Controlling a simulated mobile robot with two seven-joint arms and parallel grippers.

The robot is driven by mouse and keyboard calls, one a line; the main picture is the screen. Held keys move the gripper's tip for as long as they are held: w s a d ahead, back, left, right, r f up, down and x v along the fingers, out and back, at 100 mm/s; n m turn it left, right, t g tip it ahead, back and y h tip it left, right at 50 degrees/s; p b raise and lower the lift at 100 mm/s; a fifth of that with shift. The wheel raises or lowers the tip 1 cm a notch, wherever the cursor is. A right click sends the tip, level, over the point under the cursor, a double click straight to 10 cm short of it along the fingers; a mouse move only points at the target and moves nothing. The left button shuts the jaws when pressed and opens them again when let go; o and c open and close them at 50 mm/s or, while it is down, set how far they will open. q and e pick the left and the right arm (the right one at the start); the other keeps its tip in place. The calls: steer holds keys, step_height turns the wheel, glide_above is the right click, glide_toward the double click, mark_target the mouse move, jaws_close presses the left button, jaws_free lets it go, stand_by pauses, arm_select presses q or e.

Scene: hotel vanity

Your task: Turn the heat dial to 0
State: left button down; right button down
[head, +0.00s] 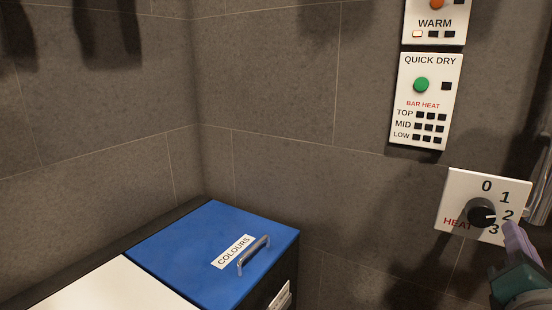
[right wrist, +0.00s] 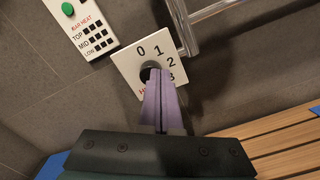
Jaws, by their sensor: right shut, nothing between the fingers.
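The heat dial (head: 481,212) is a black round knob on a white wall plate (head: 458,186) marked 0, 1, 2, 3, with HEAT in red. Its white pointer mark faces right, toward the 2. My right gripper (head: 515,238) is shut and empty, just to the lower right of the knob in the head view. In the right wrist view, the shut purple fingers (right wrist: 166,103) hide most of the knob (right wrist: 147,72) and part of the plate (right wrist: 128,62). I cannot tell whether the fingertips touch the knob. My left gripper is not in view.
A QUICK DRY panel (head: 430,70) with a green button is above the dial, with a WARM panel (head: 434,35) over it. A metal rail (right wrist: 210,40) stands close right of the plate. A blue COLOURS lid (head: 190,245) is at lower left. Wall between is bare.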

mark_target(480, 213)
steer(key=shift+b+x, duration=0.7)
steer(key=shift+x, duration=2.1)
steer(key=shift+a+f, duration=0.2)
